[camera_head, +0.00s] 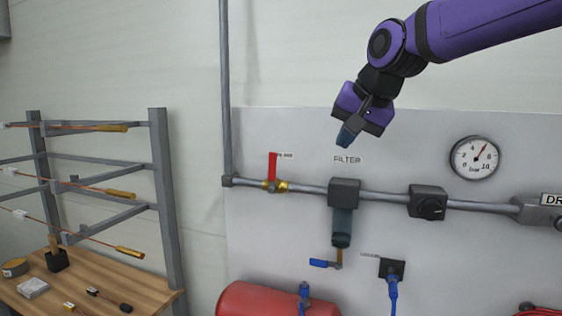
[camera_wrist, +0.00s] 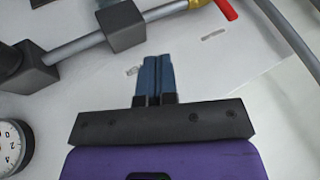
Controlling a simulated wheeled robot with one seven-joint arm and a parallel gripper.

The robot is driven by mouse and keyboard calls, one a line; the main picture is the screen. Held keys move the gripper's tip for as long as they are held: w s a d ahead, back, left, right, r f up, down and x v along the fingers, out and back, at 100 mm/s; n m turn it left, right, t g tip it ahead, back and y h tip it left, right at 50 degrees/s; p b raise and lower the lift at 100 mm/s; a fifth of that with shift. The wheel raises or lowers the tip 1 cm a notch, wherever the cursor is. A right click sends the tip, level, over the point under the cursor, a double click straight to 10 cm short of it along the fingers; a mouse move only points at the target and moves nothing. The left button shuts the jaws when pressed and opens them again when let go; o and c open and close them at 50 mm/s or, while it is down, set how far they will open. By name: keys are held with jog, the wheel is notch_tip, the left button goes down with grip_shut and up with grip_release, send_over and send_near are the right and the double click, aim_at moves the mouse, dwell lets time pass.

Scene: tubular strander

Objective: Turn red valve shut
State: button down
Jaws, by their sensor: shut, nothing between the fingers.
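The red valve handle (camera_head: 272,166) stands upright, across the grey pipe, on a brass valve body (camera_head: 275,186) left of the filter. In the wrist view the red handle (camera_wrist: 227,9) shows at the top right, beside the brass body (camera_wrist: 198,3), which is cut by the frame edge. My gripper (camera_head: 345,138) is up and to the right of the handle, above the FILTER label, apart from the valve. Its blue fingers (camera_wrist: 155,77) are together in the wrist view, with nothing between them.
The filter (camera_head: 343,192), a dark regulator (camera_head: 427,204) and a pressure gauge (camera_head: 475,158) are on the panel. A blue-handled drain valve (camera_head: 323,263) hangs below the filter. A red tank (camera_head: 278,299) is at the bottom. A wooden bench (camera_head: 100,285) and rack stand left. The panel between gripper and handle is clear.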

jog(key=w+a, duration=0.2)
jog(key=a, duration=0.3)
send_near(272, 174)
jog(key=shift+w+f, duration=0.9)
jog(key=shift+f, duration=0.25)
jog(key=shift+w+f, duration=0.95)
jog(key=shift+f, duration=0.2)
jog(key=shift+w+a+r+h, duration=0.1)
jog(key=shift+a+h, duration=0.05)
jog(key=shift+a, duration=0.2)
jog(key=shift+w+a+r+h, duration=0.1)
jog(key=shift+a+h, duration=0.05)
jog(key=shift+a, duration=0.2)
